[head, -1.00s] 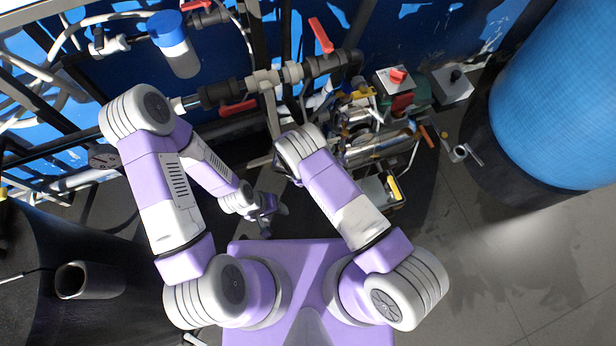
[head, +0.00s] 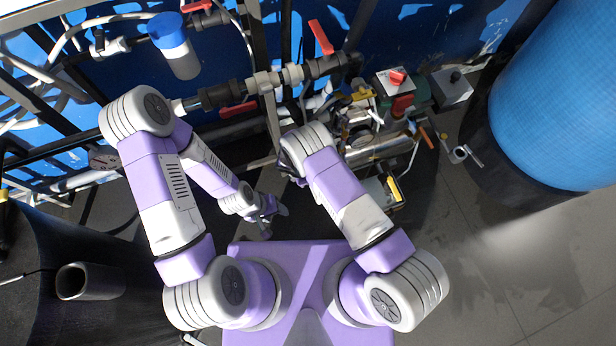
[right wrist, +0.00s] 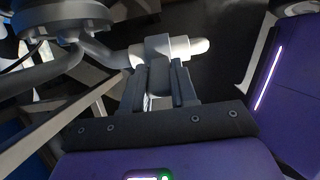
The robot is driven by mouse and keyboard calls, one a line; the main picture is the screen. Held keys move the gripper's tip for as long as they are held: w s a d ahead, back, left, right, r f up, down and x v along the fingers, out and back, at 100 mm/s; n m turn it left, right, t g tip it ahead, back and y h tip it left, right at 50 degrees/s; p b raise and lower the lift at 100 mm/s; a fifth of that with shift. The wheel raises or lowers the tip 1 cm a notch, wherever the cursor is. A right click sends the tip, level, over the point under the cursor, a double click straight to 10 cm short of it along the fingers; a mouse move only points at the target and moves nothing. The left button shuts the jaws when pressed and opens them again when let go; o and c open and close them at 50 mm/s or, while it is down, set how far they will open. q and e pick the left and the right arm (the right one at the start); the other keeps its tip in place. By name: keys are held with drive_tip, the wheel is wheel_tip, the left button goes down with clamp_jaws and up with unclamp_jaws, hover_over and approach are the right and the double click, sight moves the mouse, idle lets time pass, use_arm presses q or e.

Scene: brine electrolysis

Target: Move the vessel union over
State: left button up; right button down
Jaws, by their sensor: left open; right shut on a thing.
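In the right wrist view, my right gripper (right wrist: 168,88) has its two dark fingers closed on a pale grey fitting, taken to be the vessel union (right wrist: 158,47). A short light pipe end sticks out to its right, and a darker pipe meets it from the left. The fingers cover part of it. In the head view, my right forearm hides the right gripper and what it holds. My left gripper (head: 268,212) is open and empty, low between the arms, apart from the pipework.
A pipe run with red-handled valves (head: 321,38) crosses the frame behind my arms. A blue-capped filter (head: 175,46) hangs at the upper left. Floor (head: 470,270) is clear at lower right.

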drive_tip(key=shift+d+y, duration=0.25)
drive_tip(key=shift+y, duration=0.25)
drive_tip(key=c, duration=0.9)
unclamp_jaws()
drive_tip(key=shift+r, duration=0.15)
drive_tip(key=shift+w+a+r, duration=0.1)
drive_tip(key=shift+r, duration=0.2)
drive_tip(key=p+v, duration=0.1)
drive_tip(key=v, duration=0.1)
drive_tip(key=shift+a+r+p, duration=0.1)
drive_tip(key=shift+r+p, duration=0.25)
drive_tip(key=shift+r, duration=0.05)
drive_tip(key=s+a, duration=0.1)
drive_tip(key=a, duration=0.2)
drive_tip(key=s+a, duration=0.1)
drive_tip(key=a, duration=0.3)
drive_tip(key=s+a, duration=0.2)
drive_tip(key=a, duration=0.2)
drive_tip(key=shift+a+f+p, duration=0.15)
drive_tip(key=shift+f+p, duration=0.15)
drive_tip(key=shift+p, duration=0.05)
drive_tip(key=shift+w, duration=0.1)
